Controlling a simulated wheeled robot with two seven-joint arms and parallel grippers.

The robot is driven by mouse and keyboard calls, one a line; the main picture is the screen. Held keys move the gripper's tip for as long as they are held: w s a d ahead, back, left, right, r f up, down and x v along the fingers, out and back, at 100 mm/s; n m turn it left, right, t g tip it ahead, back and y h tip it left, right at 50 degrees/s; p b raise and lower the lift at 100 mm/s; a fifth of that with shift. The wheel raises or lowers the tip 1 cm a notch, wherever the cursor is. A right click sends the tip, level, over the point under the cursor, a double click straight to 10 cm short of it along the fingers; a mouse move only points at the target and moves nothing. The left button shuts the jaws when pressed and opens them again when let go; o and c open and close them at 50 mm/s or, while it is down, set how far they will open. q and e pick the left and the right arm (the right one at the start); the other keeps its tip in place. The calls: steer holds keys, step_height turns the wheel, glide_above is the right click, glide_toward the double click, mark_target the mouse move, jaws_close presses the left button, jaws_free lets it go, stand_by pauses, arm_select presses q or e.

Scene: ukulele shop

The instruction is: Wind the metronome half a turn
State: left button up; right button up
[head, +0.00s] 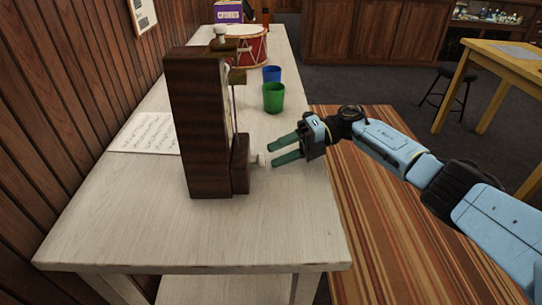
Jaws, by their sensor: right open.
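The metronome (198,124) is a tall dark wooden case standing upright on the pale table, its narrow side towards me and its front facing right. A small white winding knob (259,160) sticks out to the right from its lower block. My right gripper (272,153) reaches in from the right with its two green fingers pointing left at the knob. The fingers are open, and their tips are at or very close to the knob. I cannot tell whether they touch it. My left gripper is not in view.
The pale table (140,235) has free room in front. Sheet music (148,132) lies left of the metronome. A green cup (273,98), a blue cup (271,74), a red drum (249,47) and a purple box (228,12) stand behind. A wooden wall runs along the left.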

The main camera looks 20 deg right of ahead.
steer(key=v, duration=0.4)
steer(key=shift+d, duration=0.2)
steer(key=b+v, duration=0.1)
steer(key=v, duration=0.4)
steer(key=shift+d+r, duration=0.1)
steer(key=shift+d, duration=0.1)
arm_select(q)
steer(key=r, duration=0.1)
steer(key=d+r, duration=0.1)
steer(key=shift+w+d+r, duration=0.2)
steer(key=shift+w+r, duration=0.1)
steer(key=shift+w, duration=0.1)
arm_select(e)
steer(key=shift+d+r, duration=0.1)
steer(key=shift+d, duration=0.2)
